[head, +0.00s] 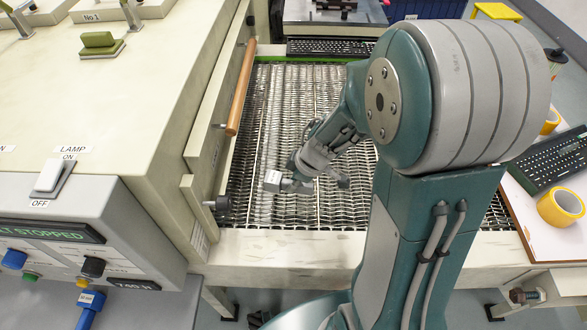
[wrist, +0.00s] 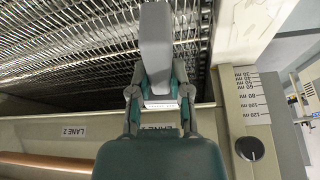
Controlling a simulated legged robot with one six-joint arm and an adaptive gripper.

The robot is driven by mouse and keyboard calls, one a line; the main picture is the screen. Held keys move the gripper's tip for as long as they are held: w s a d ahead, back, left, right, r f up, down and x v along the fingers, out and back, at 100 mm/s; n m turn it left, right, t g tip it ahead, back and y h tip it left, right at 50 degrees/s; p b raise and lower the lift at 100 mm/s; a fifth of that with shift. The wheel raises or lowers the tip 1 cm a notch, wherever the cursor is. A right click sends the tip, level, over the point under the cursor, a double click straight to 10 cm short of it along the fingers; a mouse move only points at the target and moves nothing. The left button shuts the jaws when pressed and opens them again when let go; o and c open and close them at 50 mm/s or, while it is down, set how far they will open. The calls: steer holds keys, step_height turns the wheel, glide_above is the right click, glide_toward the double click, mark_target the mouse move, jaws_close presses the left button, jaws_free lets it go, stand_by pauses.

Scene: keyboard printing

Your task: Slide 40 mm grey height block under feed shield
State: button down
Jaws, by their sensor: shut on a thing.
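My gripper (head: 306,178) is over the wire mesh belt, near its front left. It is shut on the grey height block (head: 273,180), whose pale labelled face points toward the shield side in the head view. In the wrist view the grey block (wrist: 155,38) sticks out between the fingers of my gripper (wrist: 158,88), over the mesh. The feed shield (head: 226,105) is the long beige panel left of the belt, with an orange handle. In the wrist view the shield (wrist: 45,135) carries lane labels, one partly covered by my gripper. The block's lower side and the gap under the shield are hidden.
A millimetre scale (wrist: 252,95) with a dark knob (wrist: 249,149) stands beside the shield. A blue block (head: 90,305) is at the lower left. The mesh belt (head: 290,95) behind my gripper is clear. Keyboards and yellow tape (head: 561,207) lie off the belt.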

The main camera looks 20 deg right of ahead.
mark_target(240, 208)
steer(key=shift+a+f, duration=0.35)
steer(key=shift+f, duration=0.25)
steer(key=shift+a+f, duration=0.3)
steer(key=shift+f, duration=0.25)
steer(key=shift+w+f, duration=0.15)
steer(key=shift+f, duration=1.6)
steer(key=shift+x, duration=1.75)
steer(key=shift+w+a+f, duration=0.1)
steer(key=shift+w+a, duration=0.45)
steer(key=shift+a, duration=1.15)
steer(key=shift+w+a+r, duration=0.1)
steer(key=shift+w+a, duration=0.45)
steer(key=shift+a, duration=1.1)
steer(key=shift+w+a+f, duration=0.1)
steer(key=shift+w+a, duration=0.4)
steer(key=shift+a, duration=1.2)
steer(key=shift+a+f, duration=0.1)
steer(key=shift+a, duration=0.05)
steer(key=shift+f, duration=0.2)
steer(key=c, duration=0.5)
jaws_free()
